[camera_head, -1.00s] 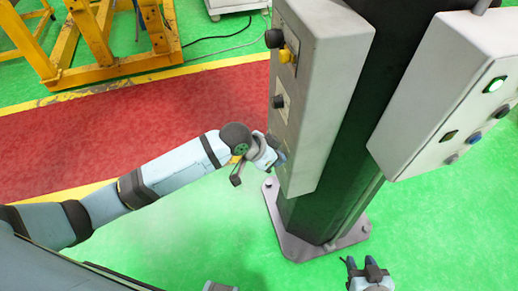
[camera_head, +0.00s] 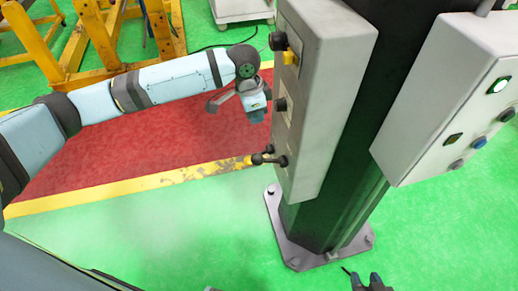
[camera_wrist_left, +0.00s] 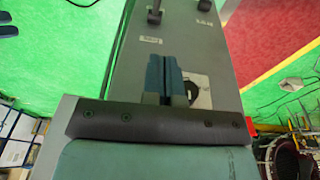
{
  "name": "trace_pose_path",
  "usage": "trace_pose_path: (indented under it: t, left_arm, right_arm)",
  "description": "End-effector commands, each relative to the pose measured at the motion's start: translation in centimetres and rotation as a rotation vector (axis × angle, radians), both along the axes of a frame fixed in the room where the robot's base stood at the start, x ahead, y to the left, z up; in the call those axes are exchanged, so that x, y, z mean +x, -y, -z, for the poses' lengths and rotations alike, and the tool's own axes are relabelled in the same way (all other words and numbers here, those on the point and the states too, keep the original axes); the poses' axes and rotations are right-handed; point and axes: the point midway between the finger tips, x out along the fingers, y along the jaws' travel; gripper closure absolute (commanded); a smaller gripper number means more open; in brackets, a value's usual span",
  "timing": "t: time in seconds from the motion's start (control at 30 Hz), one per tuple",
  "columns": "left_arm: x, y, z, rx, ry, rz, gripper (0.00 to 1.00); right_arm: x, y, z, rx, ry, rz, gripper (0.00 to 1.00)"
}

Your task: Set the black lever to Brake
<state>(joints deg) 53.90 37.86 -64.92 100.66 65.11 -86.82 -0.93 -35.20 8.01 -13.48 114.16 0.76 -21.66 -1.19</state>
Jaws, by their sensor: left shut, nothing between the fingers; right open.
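A grey control box (camera_head: 330,90) stands on a dark post. A black lever (camera_head: 267,158) sticks out to the left from the low part of its face, and the lettering of its setting is not legible. My left gripper (camera_head: 257,108) is shut and empty, above the lever and apart from it, close to the middle black knob (camera_head: 280,104). In the left wrist view the shut left fingers (camera_wrist_left: 163,65) are in front of the grey panel face (camera_wrist_left: 135,62) and partly hide a pale plate (camera_wrist_left: 200,90). My right gripper (camera_head: 370,282) is open at the bottom edge.
A yellow-black knob (camera_head: 285,46) sits high on the box. A second grey box (camera_head: 440,120) with a lit green button stands to the right. A yellow frame (camera_head: 100,45) is at the back left.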

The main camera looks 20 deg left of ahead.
Motion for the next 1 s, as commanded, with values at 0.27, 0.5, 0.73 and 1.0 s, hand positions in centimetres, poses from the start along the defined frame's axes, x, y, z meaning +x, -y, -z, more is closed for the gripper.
trace_pose_path:
  t: [0.27, 0.5, 0.73, 1.0]
  left_arm:
    - [0.0, 0.2, 0.6, -0.001, 0.000, 0.000, 1.00]
    - [0.2, 0.8, 4.4, 0.000, -0.002, 0.000, 1.00]
    - [0.5, 1.5, 9.3, -0.001, -0.002, -0.001, 1.00]
    - [-0.3, 1.0, 12.9, -0.001, 0.001, 0.000, 1.00]
  right_arm:
    - [0.0, 0.0, -0.1, 0.000, 0.001, 0.000, 0.57]
    - [0.0, 0.0, -0.5, 0.001, 0.003, 0.000, 0.57]
    - [0.1, 0.0, -1.0, 0.001, 0.004, 0.000, 0.57]
    - [0.1, 0.0, -1.5, 0.001, 0.004, 0.001, 0.57]
